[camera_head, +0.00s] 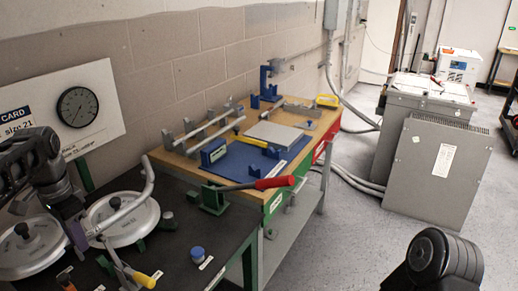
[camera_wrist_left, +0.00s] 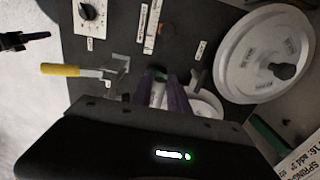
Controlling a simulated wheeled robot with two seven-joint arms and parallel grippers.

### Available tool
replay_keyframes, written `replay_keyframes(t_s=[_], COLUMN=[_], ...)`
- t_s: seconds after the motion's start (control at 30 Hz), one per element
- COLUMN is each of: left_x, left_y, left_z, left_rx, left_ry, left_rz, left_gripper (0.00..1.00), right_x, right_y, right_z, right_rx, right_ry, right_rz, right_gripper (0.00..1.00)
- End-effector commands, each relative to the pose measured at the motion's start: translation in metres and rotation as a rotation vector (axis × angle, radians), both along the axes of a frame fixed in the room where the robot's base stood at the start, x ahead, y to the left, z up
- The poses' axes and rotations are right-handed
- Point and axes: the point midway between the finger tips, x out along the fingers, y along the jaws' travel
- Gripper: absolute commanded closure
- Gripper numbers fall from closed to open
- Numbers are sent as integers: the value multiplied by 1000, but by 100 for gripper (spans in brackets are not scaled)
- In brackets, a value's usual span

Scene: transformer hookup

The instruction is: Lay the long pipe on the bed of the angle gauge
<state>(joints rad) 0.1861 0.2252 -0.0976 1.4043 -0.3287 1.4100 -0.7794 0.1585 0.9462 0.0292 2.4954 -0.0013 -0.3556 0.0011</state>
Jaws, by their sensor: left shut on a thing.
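My left gripper (camera_head: 82,236) is shut over the dark bench, beside the round white lids. A silver pipe with an upturned bend (camera_head: 125,210) runs from its fingers to the upper right, and I take it as held. In the left wrist view the purple fingers (camera_wrist_left: 172,95) are close together, and the grip on the pipe is hard to see. I cannot single out the angle gauge with certainty; a blue board (camera_head: 236,160) with a grey plate (camera_head: 272,134) lies on the wooden table. My right gripper is not in the head view; only a dark part of my right arm shows at lower right.
A pipe rack (camera_head: 205,132) stands at the back of the wooden table. A green tool with a red handle (camera_head: 273,183) stands at its near edge. The bench holds a yellow-handled lever (camera_head: 140,277), a blue knob (camera_head: 197,253) and a white lid (camera_wrist_left: 265,55). Grey cabinets (camera_head: 433,165) stand right.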

Motion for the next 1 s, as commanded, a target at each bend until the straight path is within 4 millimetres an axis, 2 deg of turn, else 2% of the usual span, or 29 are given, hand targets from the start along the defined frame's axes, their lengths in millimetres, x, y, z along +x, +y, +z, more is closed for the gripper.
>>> replay_keyframes(t_s=[0.37,0.47,0.67,0.8,0.93,1.0], left_x=[1,1,1,6,19,27], left_y=[0,0,0,-3,-19,-34], left_z=[5,16,51,74,55,47], left_rx=[1,0,1,-1,0,0], left_ry=[-3,-4,-3,-1,3,2], left_rz=[0,2,18,112,301,392], left_gripper=[100,100,100,100,100,100], right_x=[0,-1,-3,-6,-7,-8], right_y=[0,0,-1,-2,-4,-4], right_z=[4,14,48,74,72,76], right_rx=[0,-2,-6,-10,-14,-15], right_ry=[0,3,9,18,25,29], right_rz=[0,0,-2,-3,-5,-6], right_gripper=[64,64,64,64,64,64])
